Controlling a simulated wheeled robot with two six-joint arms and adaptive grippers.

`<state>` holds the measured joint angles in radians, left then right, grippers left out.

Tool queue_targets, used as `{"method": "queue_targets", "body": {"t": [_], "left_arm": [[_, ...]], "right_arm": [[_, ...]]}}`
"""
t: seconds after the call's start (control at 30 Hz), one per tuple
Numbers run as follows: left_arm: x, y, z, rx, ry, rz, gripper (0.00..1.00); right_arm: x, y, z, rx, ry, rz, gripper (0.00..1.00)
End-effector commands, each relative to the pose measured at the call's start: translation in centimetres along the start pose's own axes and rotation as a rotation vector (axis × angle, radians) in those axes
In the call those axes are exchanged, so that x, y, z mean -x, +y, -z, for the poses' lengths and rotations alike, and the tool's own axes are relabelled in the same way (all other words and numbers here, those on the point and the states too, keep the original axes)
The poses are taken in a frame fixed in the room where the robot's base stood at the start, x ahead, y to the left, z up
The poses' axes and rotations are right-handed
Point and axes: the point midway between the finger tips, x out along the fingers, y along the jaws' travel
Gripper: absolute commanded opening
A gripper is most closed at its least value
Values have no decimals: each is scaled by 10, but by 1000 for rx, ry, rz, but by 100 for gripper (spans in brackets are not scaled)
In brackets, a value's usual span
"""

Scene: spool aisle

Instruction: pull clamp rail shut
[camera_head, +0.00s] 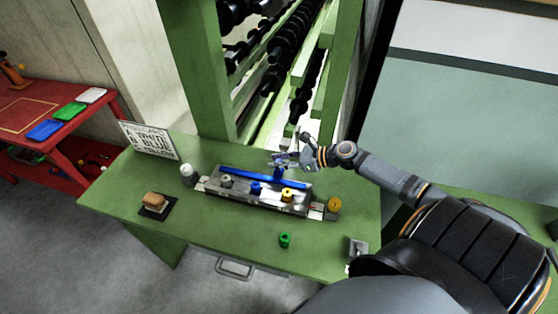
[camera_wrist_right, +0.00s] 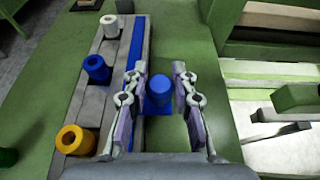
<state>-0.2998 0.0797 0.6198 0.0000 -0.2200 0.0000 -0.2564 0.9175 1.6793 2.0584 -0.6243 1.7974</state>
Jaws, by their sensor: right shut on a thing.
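The blue clamp rail (camera_head: 243,177) runs along the back side of the grey fixture (camera_head: 219,203), behind the seated spools. In the right wrist view, the rail (camera_wrist_right: 136,38) lies beside the spools, not over them. Its blue knob (camera_wrist_right: 158,92) stands between the fingers of my right gripper (camera_wrist_right: 159,78), which is shut on it. In the head view, my right gripper (camera_head: 284,160) is at the rail's right part. A whitish spool (camera_head: 227,181), a blue spool (camera_head: 256,188) and a yellow spool (camera_head: 287,195) sit in the fixture. My left gripper is out of view.
On the green table (camera_head: 220,238) stand a green spool (camera_head: 285,240), a white spool (camera_head: 187,173), an orange-yellow spool (camera_head: 333,205) and a brown-topped block on a dark pad (camera_head: 154,203). A sign (camera_head: 149,140) stands back left. A green rack rises behind.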

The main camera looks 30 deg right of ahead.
Motion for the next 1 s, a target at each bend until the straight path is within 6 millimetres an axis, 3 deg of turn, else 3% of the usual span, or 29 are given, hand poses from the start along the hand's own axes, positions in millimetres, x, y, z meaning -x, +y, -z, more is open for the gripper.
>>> {"method": "queue_targets", "body": {"t": [0.23, 0.6, 0.63, 0.7, 0.8, 1.0], "left_arm": [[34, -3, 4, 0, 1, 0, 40], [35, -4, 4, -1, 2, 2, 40], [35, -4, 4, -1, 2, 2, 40], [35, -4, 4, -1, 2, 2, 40], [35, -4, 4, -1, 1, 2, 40], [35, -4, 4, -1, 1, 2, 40]], "right_arm": [[2, 28, -4, -5, 2, -3, 0], [0, 36, 2, -2, 3, -5, 0], [0, 36, 2, -2, 3, -5, 28], [0, 36, 2, -2, 3, -5, 38], [0, 36, 2, -2, 3, -4, 50], [0, 35, 1, -1, 2, -2, 50]]}}
